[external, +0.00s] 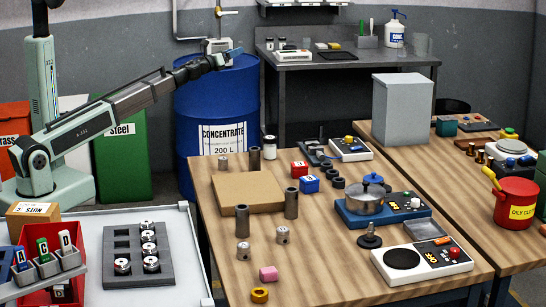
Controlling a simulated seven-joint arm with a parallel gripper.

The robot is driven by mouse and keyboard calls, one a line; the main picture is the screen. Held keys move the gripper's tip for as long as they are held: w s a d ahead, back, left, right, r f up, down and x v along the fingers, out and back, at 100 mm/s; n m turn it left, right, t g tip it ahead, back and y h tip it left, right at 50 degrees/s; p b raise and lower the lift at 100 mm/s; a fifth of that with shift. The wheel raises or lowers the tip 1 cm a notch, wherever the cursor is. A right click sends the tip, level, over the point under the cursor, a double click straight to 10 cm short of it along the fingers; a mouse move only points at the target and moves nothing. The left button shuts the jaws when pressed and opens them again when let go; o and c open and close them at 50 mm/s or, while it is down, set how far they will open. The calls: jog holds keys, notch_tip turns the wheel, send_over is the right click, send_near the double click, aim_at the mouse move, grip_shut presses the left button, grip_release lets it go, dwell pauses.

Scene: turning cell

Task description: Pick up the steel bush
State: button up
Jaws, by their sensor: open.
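Several metal cylinders stand on the wooden table; I cannot tell for certain which is the steel bush. Shorter, lighter ones with holes are a front one (243,251), one to its right (282,235) and one at the back left (223,162). Taller, darker tubes are one at the middle (291,204), one left of it (242,221) and one at the back (254,159). My gripper (234,54) is open, high over the blue drum, well away from the cylinders. Its fingers are small in view, and nothing shows between them.
A brown board (247,190) lies among the cylinders. A grey tray (118,262) holds steel parts at left. The blue drum (217,115) stands behind.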

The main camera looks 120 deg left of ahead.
jog(key=w+d+f+t, duration=0.1)
jog(key=w+d+f, duration=0.1)
jog(key=w+d, duration=0.6)
jog(key=m+t+h, duration=0.5)
jog(key=m+h, duration=0.1)
jog(key=m, duration=0.2)
send_over(253, 158)
jog(key=s, duration=0.1)
notch_tip(253, 158, down, 17)
jog(key=shift+s+a+f, duration=0.1)
jog(key=shift+a+f, duration=0.15)
jog(key=shift+f, duration=1.3)
jog(key=shift+s+a+f, duration=0.1)
jog(key=shift+a+f, duration=0.1)
jog(key=shift+f, duration=1.3)
jog(key=shift+w+a+f, duration=0.2)
jog(key=shift+w+f, duration=0.05)
jog(key=shift+x, duration=1.25)
jog(key=shift+r, duration=0.1)
jog(key=shift+s, duration=0.1)
jog(key=shift+c, duration=0.4)
grip_shut()
